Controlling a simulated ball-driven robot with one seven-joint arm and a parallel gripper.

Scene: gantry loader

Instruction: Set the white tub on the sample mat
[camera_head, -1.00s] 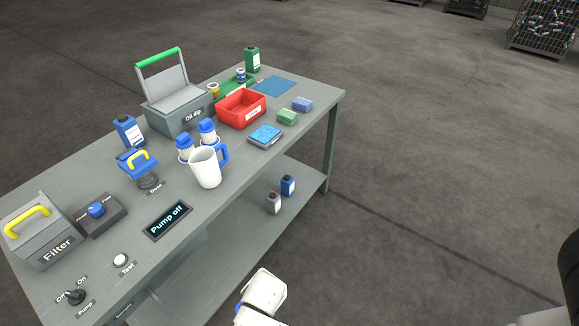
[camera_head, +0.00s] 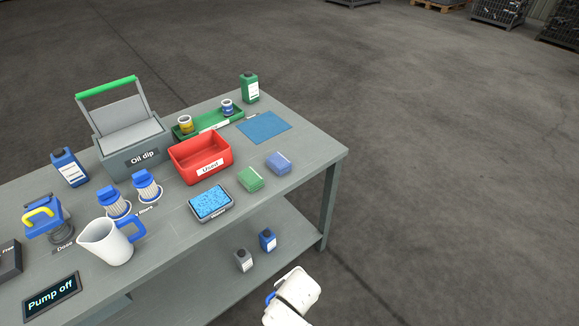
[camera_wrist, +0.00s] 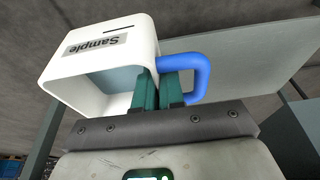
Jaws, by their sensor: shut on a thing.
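The white tub (camera_wrist: 80,70) is close up in the wrist view, with a "Sample" label, an open side facing the camera and a blue loop handle (camera_wrist: 205,70). In the head view my white arm is at the lower edge, off the table's front; I cannot clearly make out the tub there. A flat blue mat (camera_head: 264,126) lies bare near the table's far right end. Its small label is unreadable.
A green tray (camera_head: 208,124) with small jars and a green bottle (camera_head: 250,88) stand by the mat. A red bin (camera_head: 200,158), green block (camera_head: 250,179), blue block (camera_head: 278,163) and sponge tray (camera_head: 210,203) lie nearer. A white jug (camera_head: 106,243) stands left. A lower shelf holds bottles.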

